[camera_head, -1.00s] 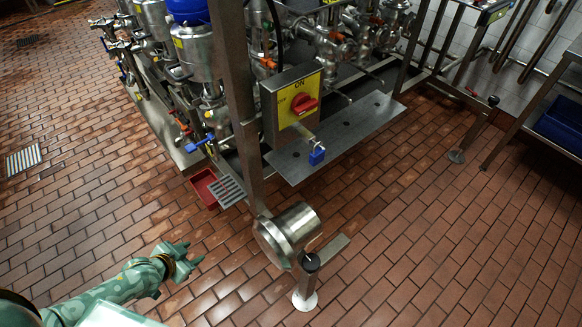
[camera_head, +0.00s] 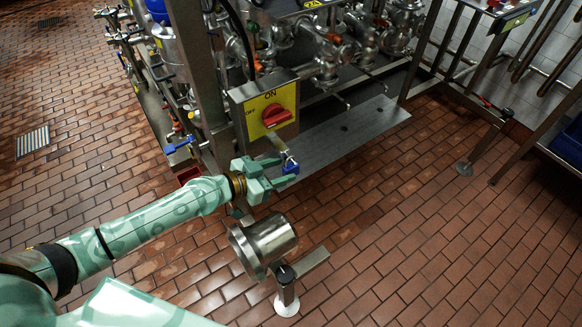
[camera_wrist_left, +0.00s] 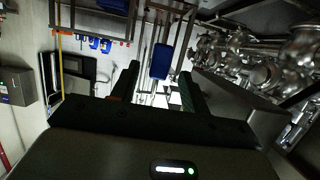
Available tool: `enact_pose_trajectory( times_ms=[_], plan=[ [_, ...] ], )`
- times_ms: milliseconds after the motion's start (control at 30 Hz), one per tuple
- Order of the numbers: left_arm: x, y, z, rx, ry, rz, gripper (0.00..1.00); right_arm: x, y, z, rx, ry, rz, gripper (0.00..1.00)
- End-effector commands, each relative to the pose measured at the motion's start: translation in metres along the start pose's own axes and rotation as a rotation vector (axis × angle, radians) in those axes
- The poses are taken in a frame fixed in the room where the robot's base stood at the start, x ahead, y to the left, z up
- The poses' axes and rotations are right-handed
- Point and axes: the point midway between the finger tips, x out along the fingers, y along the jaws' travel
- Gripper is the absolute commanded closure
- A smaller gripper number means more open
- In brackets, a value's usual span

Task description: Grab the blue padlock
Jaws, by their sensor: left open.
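The blue padlock (camera_head: 290,167) hangs from a shackle below the yellow switch plate with the red ON/OFF knob (camera_head: 276,115). My left gripper (camera_head: 281,173) is open, with its fingers reaching right to the padlock. The lower finger overlaps or lies very close to the padlock in the head view; I cannot tell if they touch. In the left wrist view a blue block (camera_wrist_left: 162,61) shows between the two dark fingers, apart from both; it looks like the padlock, but its depth is unclear. My right gripper is not in view.
A steel motor-like cylinder (camera_head: 265,243) and a post (camera_head: 286,291) stand just below my left gripper. A steel upright (camera_head: 198,70) stands left of the switch box. A flat metal plate (camera_head: 350,135) lies behind the padlock.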

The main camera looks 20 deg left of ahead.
Motion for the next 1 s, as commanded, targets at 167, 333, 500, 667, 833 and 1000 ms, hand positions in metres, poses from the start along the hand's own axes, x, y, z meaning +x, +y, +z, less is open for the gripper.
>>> enact_pose_trajectory(
  times_ms=[167, 333, 500, 667, 833, 1000],
  plan=[
    [0.015, 0.001, -0.001, -0.002, 0.000, 0.000, 0.55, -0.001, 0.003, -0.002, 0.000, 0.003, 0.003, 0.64],
    [0.044, 0.002, -0.001, -0.003, 0.001, 0.000, 0.55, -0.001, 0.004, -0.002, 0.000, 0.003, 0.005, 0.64],
    [0.057, 0.002, 0.000, 0.000, -0.002, -0.001, 0.55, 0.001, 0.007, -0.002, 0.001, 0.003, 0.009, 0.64],
    [0.057, 0.002, 0.000, 0.000, -0.002, 0.000, 0.55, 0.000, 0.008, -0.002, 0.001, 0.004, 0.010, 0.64],
    [0.057, 0.002, 0.000, 0.000, -0.001, 0.000, 0.94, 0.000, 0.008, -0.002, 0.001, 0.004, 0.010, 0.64],
    [0.057, 0.002, -0.001, -0.001, -0.001, -0.001, 1.00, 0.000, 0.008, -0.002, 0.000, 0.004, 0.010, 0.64]
  ],
)
